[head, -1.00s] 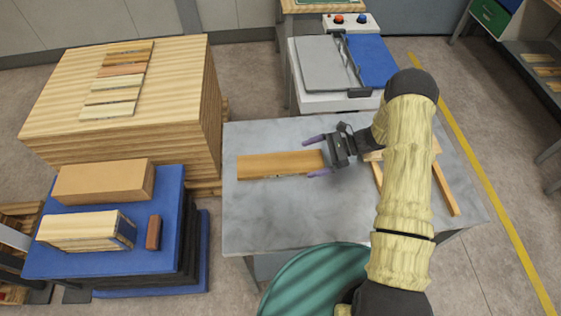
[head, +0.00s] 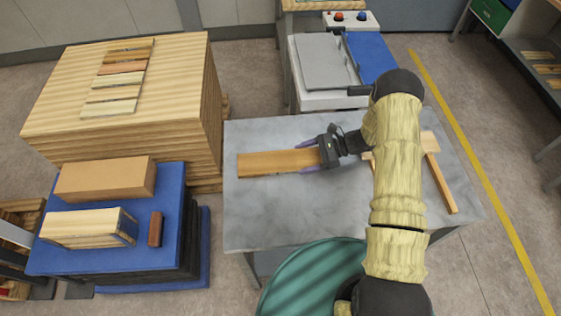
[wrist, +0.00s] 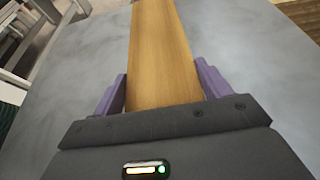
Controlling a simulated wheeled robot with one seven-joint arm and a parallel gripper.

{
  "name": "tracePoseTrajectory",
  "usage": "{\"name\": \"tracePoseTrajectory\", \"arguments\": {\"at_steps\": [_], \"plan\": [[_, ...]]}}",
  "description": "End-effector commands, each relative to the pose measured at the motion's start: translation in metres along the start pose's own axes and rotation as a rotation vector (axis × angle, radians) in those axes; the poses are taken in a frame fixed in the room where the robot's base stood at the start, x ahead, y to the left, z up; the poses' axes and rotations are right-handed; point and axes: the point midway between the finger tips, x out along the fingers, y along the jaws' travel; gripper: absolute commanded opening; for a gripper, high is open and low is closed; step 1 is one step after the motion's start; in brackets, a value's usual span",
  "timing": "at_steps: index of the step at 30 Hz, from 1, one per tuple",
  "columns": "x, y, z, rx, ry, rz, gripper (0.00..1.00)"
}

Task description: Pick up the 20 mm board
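A long, flat brown board (head: 270,164) lies on the grey table, its right end toward my arm. It also shows in the wrist view (wrist: 163,50), running straight away from the gripper. My gripper (head: 305,158) is low over the table at the board's right end, with one purple finger along each long edge. In the wrist view the fingers (wrist: 161,80) flank the board with little or no gap. I cannot tell whether they press on it. The board's near end is hidden behind the gripper body. No thickness mark is readable.
The grey table (head: 270,225) is clear in front of the board. A wooden frame (head: 437,180) lies behind my gripper. A machine with a grey lid (head: 325,62) stands behind. A large wooden block (head: 60,100) and a blue-topped stack (head: 105,255) stand left. A green round thing (head: 310,280) is in front.

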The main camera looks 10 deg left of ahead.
Motion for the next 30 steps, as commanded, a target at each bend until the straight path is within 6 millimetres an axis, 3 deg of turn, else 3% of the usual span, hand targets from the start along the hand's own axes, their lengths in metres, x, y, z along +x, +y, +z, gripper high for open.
{"name": "tracePoseTrajectory", "arguments": {"at_steps": [14, 30], "plan": [[-0.004, -0.001, 0.009, -0.003, -0.002, -0.001, 0.44], [-0.034, -0.001, 0.081, -0.003, -0.001, -0.001, 0.44]]}}
